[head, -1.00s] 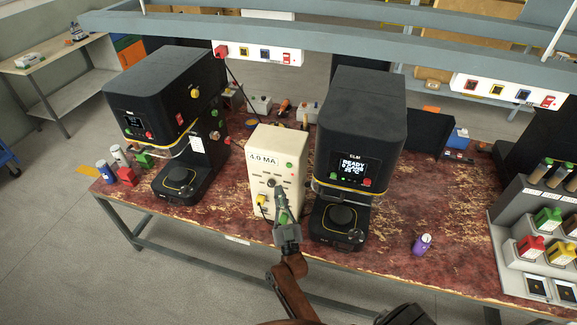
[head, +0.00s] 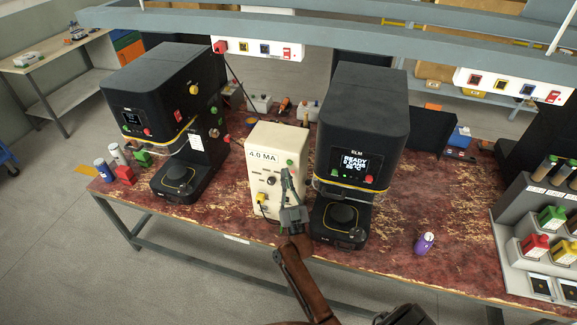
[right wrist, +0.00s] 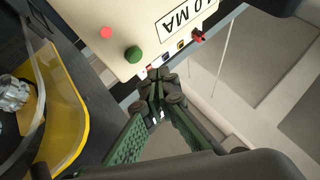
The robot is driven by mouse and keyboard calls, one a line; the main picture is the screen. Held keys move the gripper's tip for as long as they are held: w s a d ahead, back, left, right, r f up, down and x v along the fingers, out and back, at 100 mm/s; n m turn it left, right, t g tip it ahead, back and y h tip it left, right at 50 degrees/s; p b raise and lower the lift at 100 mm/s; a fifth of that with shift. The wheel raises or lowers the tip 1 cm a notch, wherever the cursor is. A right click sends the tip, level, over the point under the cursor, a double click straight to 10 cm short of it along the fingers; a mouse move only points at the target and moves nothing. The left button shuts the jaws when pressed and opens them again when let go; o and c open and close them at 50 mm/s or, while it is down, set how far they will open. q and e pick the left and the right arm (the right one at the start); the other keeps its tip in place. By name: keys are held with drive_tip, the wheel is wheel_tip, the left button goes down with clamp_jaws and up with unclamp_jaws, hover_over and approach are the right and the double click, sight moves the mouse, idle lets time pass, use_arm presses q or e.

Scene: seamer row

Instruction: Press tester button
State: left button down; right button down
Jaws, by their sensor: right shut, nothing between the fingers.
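The tester is a cream box (head: 263,172) labelled 4.0 MA, standing on the worn red bench between two black seamers. A round green button (head: 290,163) is high on its front face. My left gripper is out of view.
The right black seamer (head: 360,115) with a lit READY screen stands close to the right of my gripper. The left seamer (head: 165,110) is farther off. A purple bottle (head: 424,243) stands on the bench at right. A rail with sockets (head: 260,48) runs above.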

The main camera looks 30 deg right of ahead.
drive_tip(key=shift+w+d, duration=0.55)
drive_tip(key=shift+d, duration=0.1)
idle(1.1)
drive_tip(key=shift+w+d, duration=0.25)
drive_tip(key=shift+d, duration=0.05)
drive_tip(key=shift+w+d+b, duration=0.3)
drive_tip(key=shift+d, duration=0.05)
idle(0.8)
drive_tip(key=shift+s+a, duration=0.1)
drive_tip(key=shift+s+a+p, duration=0.4)
drive_tip(key=shift+s+a, duration=0.1)
drive_tip(key=shift+a, duration=0.05)
idle(0.3)
